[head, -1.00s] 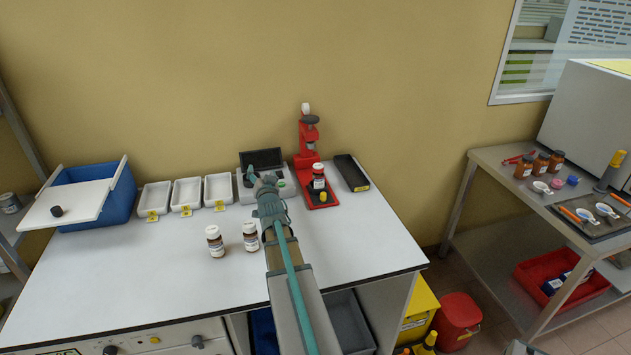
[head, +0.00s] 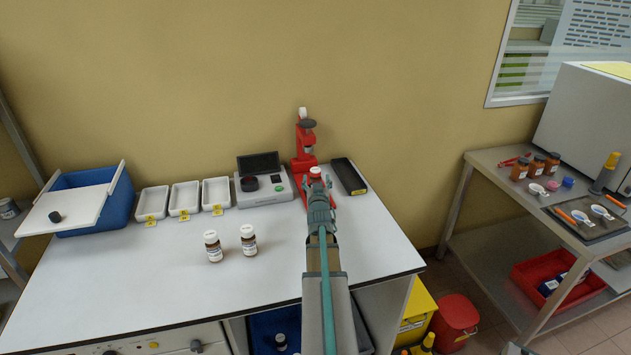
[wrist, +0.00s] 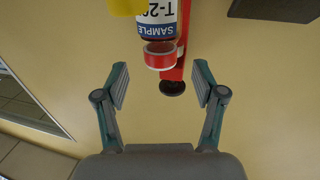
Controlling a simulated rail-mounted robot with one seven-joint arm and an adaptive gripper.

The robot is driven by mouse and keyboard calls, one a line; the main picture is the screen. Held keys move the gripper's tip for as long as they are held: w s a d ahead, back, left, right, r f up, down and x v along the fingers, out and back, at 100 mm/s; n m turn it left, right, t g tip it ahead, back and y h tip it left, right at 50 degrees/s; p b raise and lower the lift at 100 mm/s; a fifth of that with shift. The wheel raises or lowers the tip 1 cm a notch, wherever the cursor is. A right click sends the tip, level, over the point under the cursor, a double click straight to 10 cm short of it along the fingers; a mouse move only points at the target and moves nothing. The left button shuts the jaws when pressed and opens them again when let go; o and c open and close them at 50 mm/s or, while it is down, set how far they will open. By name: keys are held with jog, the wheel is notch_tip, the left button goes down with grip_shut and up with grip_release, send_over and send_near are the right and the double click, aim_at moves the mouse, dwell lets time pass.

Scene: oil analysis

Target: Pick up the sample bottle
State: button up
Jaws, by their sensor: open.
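The red-capped sample bottle (head: 316,172) stands at the red capping stand (head: 303,142) at the back of the bench, mostly hidden behind my gripper (head: 318,188). In the wrist view the bottle (wrist: 157,25) appears upside down, with a white and blue "SAMPLE T-2…" label and a red cap. My gripper (wrist: 161,82) is open and empty there, with its fingers spread to either side of the bottle's line. The bottle lies beyond the fingertips. Two brown bottles with white caps, one left (head: 213,247) and one right (head: 249,241), stand on the bench left of my arm.
A grey device with a dark screen (head: 262,195) stands left of the stand, and a black tray (head: 348,177) right of it. White trays (head: 185,197) and a blue bin (head: 118,205) are further left. The front left of the bench is clear.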

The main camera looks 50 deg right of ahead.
aim_at(316, 174)
jog(key=p+x, duration=0.2)
jog(key=x, duration=0.2)
jog(key=shift+w+d+r+p, duration=0.2)
jog(key=shift+r+p, duration=0.1)
jog(key=shift+p, duration=0.1)
jog(key=shift+w+d+f, duration=0.1)
jog(key=shift+w+d, duration=0.2)
grip_shut()
